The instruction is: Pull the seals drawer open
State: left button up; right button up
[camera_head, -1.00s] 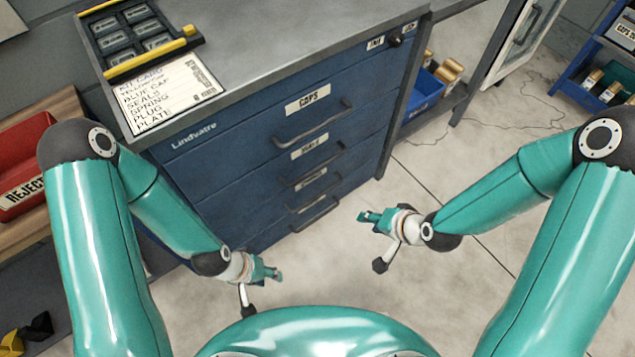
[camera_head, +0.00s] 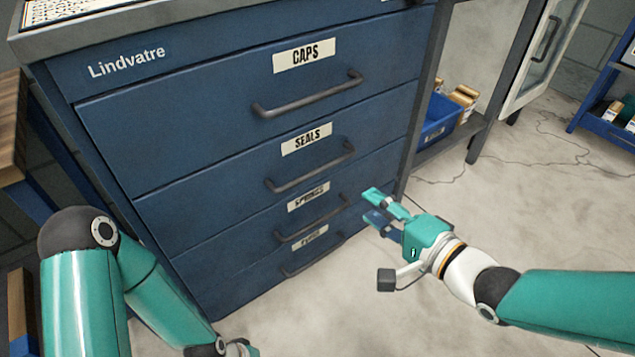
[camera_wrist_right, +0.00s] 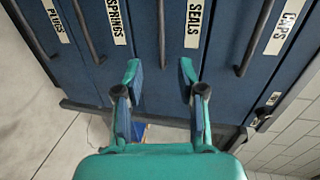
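The seals drawer (camera_head: 240,175) is the second from the top in the blue cabinet, and it is shut. Its dark bar handle (camera_head: 312,170) sits below the SEALS label (camera_head: 306,139). My right gripper (camera_head: 377,205) is open and empty, to the right of the handles and apart from them. In the right wrist view, the right gripper (camera_wrist_right: 159,72) points at the cabinet front, and the seals handle (camera_wrist_right: 162,35) lies between the fingertips in the picture, farther off. Of my left arm, only links show at the lower left; its fingers are out of frame.
The caps drawer (camera_head: 230,108) is above, and the springs drawer (camera_head: 225,232) and lowest drawer (camera_head: 240,277) are below; all are shut. A blue bin (camera_head: 438,120) stands on a shelf right of the cabinet. The floor (camera_head: 400,310) in front is clear.

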aim_at(321, 172)
jog(key=p+x, duration=0.6)
jog(key=x, duration=1)
jog(key=shift+w+a, duration=0.2)
jog(key=shift+w, duration=0.15)
grip_shut()
